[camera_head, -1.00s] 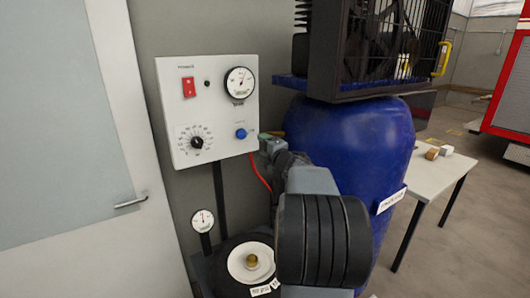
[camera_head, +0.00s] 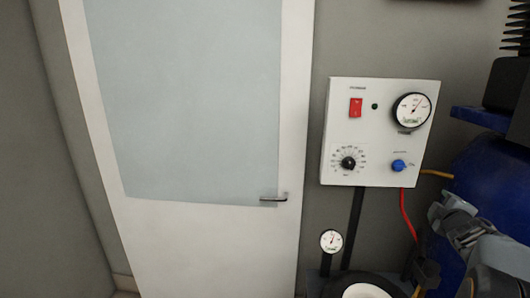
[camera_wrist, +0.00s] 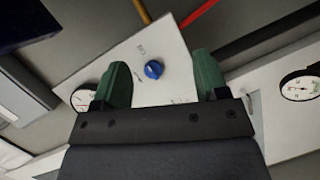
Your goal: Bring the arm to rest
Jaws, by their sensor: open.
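My gripper (camera_wrist: 162,60) shows in the wrist view as two green fingers standing wide apart with nothing between them. Beyond the gap is the white control panel (camera_wrist: 115,65) with its blue knob (camera_wrist: 153,69); the fingers appear clear of it. In the head view my arm comes in at the lower right edge, and my gripper (camera_head: 441,212) is below and right of the control panel (camera_head: 340,125). The panel carries a red switch (camera_head: 355,107), a black dial (camera_head: 348,163), a round gauge (camera_head: 411,110) and the blue knob (camera_head: 399,166).
A blue drum (camera_head: 495,175) stands at the right, partly cut off, close to my arm. A red hose (camera_head: 407,215) hangs below the panel. A small gauge (camera_head: 331,241) and a white disc (camera_head: 366,291) are low down. A closed door (camera_head: 215,235) fills the left.

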